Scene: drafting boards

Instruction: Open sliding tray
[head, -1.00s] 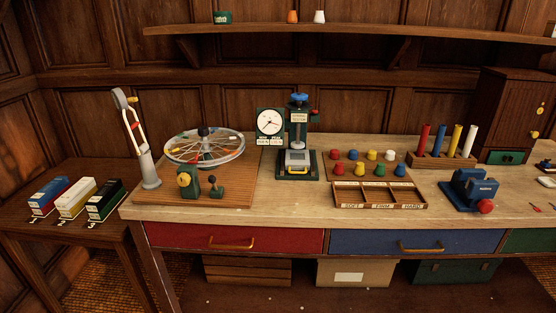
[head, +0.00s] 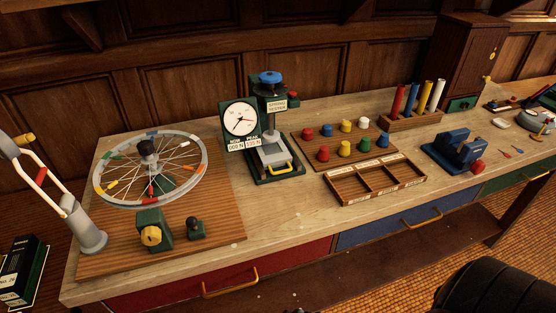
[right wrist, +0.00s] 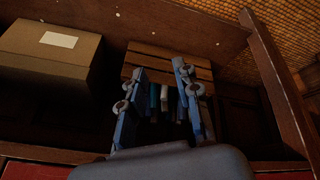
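A green press-like device with a dial gauge (head: 240,119) and blue knob (head: 270,77) stands on the workbench. At its base is a grey sliding tray (head: 271,156) with a yellow handle (head: 281,169) at the front; it appears pushed in. My right gripper (right wrist: 158,75) shows in the right wrist view, its two blue-grey fingers apart and nothing between them. It is below the bench top, pointing towards a slatted wooden crate (right wrist: 170,58), far from the tray. My left gripper is not in view.
A spoked wheel (head: 150,170) on a board stands left of the device. Coloured knobs (head: 345,140) and a divided wooden box (head: 375,181) are to its right. Red (head: 190,291) and blue (head: 390,226) drawers are below. A cardboard box (right wrist: 50,58) is under the bench.

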